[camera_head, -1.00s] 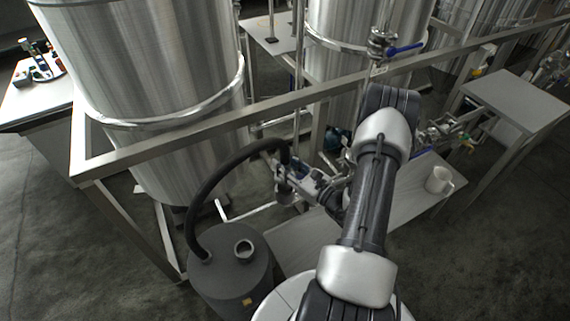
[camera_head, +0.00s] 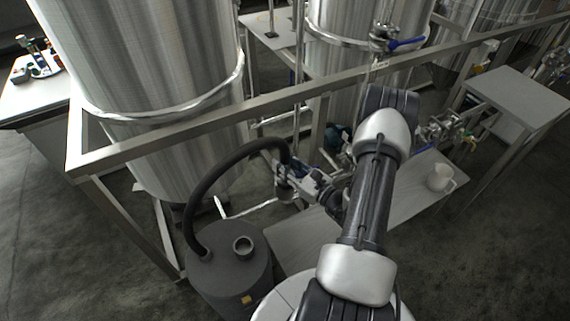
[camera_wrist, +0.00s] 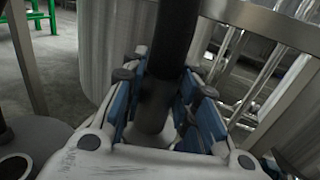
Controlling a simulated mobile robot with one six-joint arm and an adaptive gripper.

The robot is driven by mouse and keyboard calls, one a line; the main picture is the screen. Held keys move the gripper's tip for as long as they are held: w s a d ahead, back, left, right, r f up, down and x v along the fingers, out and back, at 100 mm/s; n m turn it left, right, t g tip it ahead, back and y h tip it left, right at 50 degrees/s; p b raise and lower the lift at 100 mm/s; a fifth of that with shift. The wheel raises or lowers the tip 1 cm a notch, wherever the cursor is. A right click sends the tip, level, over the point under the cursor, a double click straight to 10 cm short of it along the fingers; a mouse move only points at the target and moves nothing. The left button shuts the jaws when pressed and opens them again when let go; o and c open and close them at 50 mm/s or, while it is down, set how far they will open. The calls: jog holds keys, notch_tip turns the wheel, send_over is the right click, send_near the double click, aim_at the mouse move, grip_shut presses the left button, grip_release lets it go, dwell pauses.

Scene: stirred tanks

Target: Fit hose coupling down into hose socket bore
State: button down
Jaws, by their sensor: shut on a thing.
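A thick black hose (camera_head: 222,160) rises from the top of a dark grey drum and arches over to my gripper (camera_head: 300,178). The hose coupling (camera_head: 284,189) is a short grey cylinder at the hose's end, pointing down. My gripper is shut on it. A raised round collar with an open bore (camera_head: 244,247), likely the hose socket, stands on the drum's lid. The coupling is apart from it, above and to its right in the picture.
The drum (camera_head: 232,280) stands close to my base. A metal frame rail (camera_head: 230,121) crosses behind the hose, before large steel tanks (camera_head: 150,60). A low grey bench (camera_head: 310,240) lies under my arm, with a white mug (camera_head: 440,179) at its right end.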

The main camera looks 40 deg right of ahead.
jog(key=shift+f+b, duration=1.15)
jog(key=shift+f, duration=0.25)
jog(key=c, duration=1.2)
grip_release()
jog(key=shift+f, duration=0.1)
jog(key=shift+s, duration=0.1)
jog(key=s, duration=1.1)
jog(key=shift+s+d, duration=0.4)
